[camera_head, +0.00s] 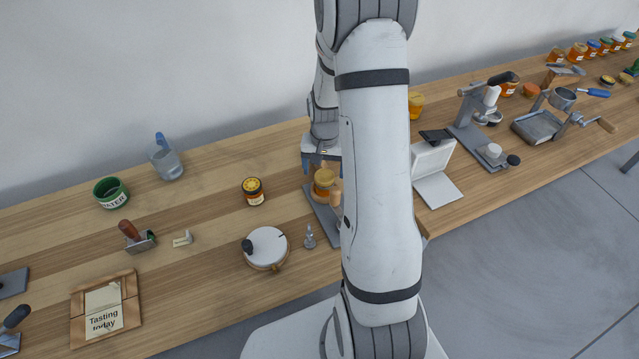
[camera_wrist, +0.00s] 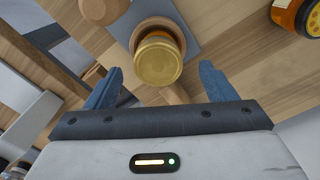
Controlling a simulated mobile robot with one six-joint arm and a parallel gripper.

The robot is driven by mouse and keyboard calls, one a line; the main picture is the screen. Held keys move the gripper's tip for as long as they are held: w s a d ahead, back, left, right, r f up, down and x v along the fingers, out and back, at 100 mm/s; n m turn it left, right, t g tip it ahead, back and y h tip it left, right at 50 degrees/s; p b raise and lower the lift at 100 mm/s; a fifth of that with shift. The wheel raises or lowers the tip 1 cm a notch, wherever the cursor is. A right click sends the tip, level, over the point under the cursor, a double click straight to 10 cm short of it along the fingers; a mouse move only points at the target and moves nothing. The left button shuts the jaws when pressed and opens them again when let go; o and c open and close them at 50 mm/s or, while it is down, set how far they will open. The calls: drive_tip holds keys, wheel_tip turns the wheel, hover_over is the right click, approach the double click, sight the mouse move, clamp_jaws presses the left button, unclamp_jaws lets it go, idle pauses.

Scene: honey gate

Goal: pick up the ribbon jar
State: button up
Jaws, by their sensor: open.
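A honey jar with a gold lid (camera_wrist: 158,60) stands in a wooden ring-like holder on a grey plate; it also shows in the head view (camera_head: 324,178), partly behind my arm. No ribbon is visible on it, so I cannot tell if it is the ribbon jar. My gripper (camera_wrist: 161,68) is open, with its blue fingers on either side of this jar in the wrist view; touching cannot be seen. In the head view my gripper (camera_head: 322,158) is just over the jar. Another jar with a yellow-patterned dark lid (camera_head: 253,188) stands to the left, also at the wrist view's upper right (camera_wrist: 303,14).
A round white-topped device (camera_head: 266,247) and a small grey piece (camera_head: 310,238) stand near the front. A grey plate (camera_head: 318,208) lies under the holder. A white folding stand (camera_head: 436,176) is to the right. Bare wood lies around the left jar.

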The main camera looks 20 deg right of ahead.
sight(325, 176)
drive_tip(key=shift+s+f+p, duration=0.15)
drive_tip(key=shift+f+p, duration=0.25)
drive_tip(key=shift+f, duration=1.45)
drive_tip(key=c, duration=1.3)
drive_tip(key=shift+r, duration=0.1)
